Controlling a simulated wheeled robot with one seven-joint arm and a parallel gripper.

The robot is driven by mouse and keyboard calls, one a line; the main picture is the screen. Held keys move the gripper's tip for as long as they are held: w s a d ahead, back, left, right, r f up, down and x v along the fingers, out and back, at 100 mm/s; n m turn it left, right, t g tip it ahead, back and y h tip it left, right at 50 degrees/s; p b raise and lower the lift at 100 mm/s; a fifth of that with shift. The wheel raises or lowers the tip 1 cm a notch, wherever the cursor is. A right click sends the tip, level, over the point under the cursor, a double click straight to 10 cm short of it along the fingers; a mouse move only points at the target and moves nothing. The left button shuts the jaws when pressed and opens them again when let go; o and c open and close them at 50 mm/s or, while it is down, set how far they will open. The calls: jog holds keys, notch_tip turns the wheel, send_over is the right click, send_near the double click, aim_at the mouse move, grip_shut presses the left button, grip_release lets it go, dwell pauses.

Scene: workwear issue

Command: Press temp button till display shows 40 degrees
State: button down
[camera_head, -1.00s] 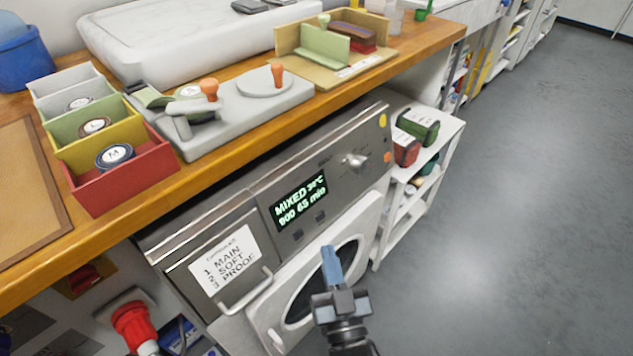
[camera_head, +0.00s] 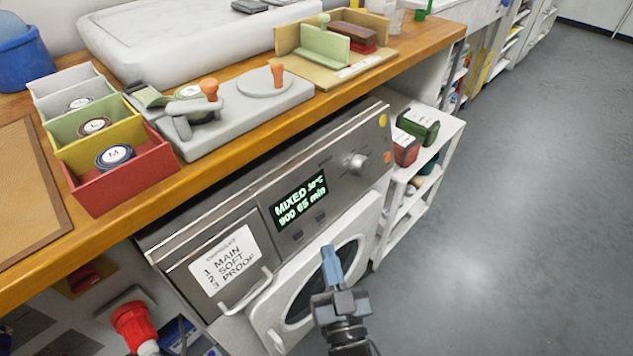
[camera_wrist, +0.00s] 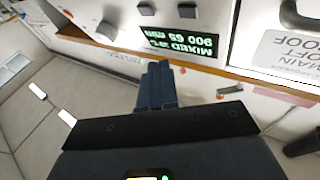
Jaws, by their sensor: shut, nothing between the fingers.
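The washing machine (camera_head: 240,215) stands under the wooden counter. Its lit display (camera_head: 300,200) reads "MIXED", a temperature that looks like 30 °C but is blurred, then "900 65 min". Two small dark buttons, a left one (camera_head: 297,235) and a right one (camera_head: 320,218), sit just below the display. My gripper (camera_head: 328,250) is shut and empty, in front of the round door, below and right of the buttons. In the wrist view the display (camera_wrist: 180,43) is upside down beyond my fingertips (camera_wrist: 158,68), with the buttons (camera_wrist: 146,9) (camera_wrist: 187,10) past it. The fingers look apart from the panel.
A round knob (camera_head: 355,163) is right of the display. A drawer with a printed label (camera_head: 224,260) and protruding handle (camera_head: 246,290) is at left. The counter edge (camera_head: 250,150) overhangs above. A white shelf (camera_head: 425,190) stands at right; the grey floor beyond is clear.

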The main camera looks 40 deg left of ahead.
aim_at(299, 235)
dwell(0.7)
jog(key=shift+s+d+r+n+h, duration=0.1)
jog(key=shift+d+r+n+h, duration=0.15)
jog(key=shift+d+n+h, duration=1)
jog(key=shift+a+r+n+h, duration=0.15)
jog(key=shift+n+h, duration=0.6)
jog(key=shift+n, duration=1.4)
jog(key=shift+s+d+r+n+h, duration=0.1)
jog(key=shift+d+r+n+h, duration=0.2)
jog(key=shift+d+n+h, duration=1)
jog(key=shift+a+n+y+b, duration=0.3)
jog(key=shift+a+n+b, duration=0.1)
jog(key=shift+a, duration=0.35)
jog(key=shift+w+a+f+b, duration=0.1)
jog(key=shift+a+f+b, duration=0.35)
jog(key=shift+a+b, duration=0.65)
jog(key=shift+w+a+f+b, duration=0.15)
jog(key=shift+a+f+b, duration=0.35)
jog(key=shift+a, duration=1.15)
jog(key=shift+w+a+f+b, duration=0.1)
jog(key=shift+a+f+b, duration=0.3)
jog(key=shift+a+b, duration=0.7)
jog(key=shift+a, duration=0.35)
jog(key=shift+a+f, duration=0.15)
jog(key=shift+a, duration=0.15)
